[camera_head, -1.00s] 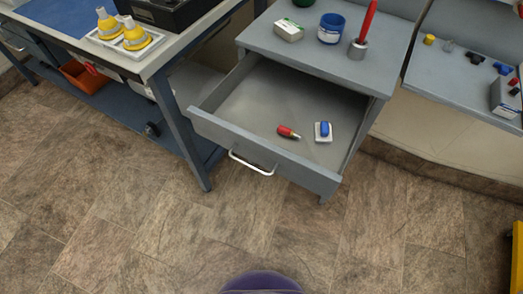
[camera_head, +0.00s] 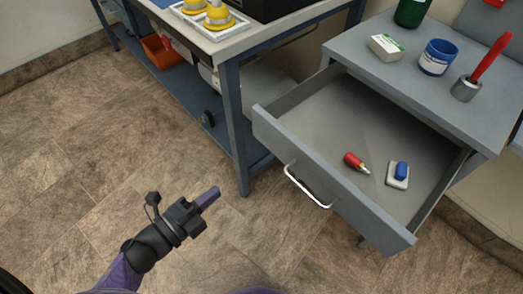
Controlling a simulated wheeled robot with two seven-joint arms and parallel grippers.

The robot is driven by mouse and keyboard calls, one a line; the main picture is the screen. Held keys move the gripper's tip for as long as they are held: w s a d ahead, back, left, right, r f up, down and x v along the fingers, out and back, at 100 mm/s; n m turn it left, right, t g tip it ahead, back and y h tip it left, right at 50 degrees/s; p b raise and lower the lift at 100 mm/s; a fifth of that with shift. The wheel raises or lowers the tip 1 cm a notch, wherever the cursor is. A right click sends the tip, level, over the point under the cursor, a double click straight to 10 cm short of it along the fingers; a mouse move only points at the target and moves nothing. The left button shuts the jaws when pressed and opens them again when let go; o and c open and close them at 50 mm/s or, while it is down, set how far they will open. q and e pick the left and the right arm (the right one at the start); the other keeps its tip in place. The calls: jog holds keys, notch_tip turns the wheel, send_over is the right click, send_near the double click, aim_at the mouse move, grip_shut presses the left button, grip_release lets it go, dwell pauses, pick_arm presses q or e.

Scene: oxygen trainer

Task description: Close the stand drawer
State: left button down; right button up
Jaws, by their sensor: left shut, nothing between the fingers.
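The stand drawer (camera_head: 325,174) is pulled well out of the grey stand (camera_head: 447,86). A white bar handle (camera_head: 305,188) is on its front. Inside the drawer lie a small red item with a light tip (camera_head: 356,162) and a white pad with a blue piece on it (camera_head: 398,174). My left gripper (camera_head: 208,199) is at the lower left, over the floor. It is shut and empty, and stands apart from the drawer front and handle, to their left. My right gripper is not in view.
On the stand top are a white-green box (camera_head: 386,47), a blue jar (camera_head: 438,57), a grey holder with a red-handled tool (camera_head: 466,90) and a green bottle (camera_head: 411,12). A workbench (camera_head: 233,51) stands left of the drawer. The tiled floor (camera_head: 100,190) in front is clear.

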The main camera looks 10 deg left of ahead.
aim_at(276, 146)
pick_arm(q)
jog(key=w+d+m, duration=0.1)
jog(key=w+d, duration=0.2)
jog(key=w+d+r+h+b, duration=0.1)
jog(key=w+d, duration=0.2)
jog(key=w, duration=0.1)
jog(key=w+d+r+m+b, duration=0.1)
jog(key=w+d, duration=0.2)
jog(key=w, duration=0.1)
jog(key=shift+w+d+r+m+h, duration=0.1)
jog(key=shift+w+r+m+h, duration=0.1)
jog(key=shift+r+m+h, duration=0.15)
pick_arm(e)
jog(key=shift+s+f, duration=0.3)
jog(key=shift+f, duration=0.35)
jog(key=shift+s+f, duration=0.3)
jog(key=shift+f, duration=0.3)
pick_arm(q)
jog(key=shift+f, duration=0.1)
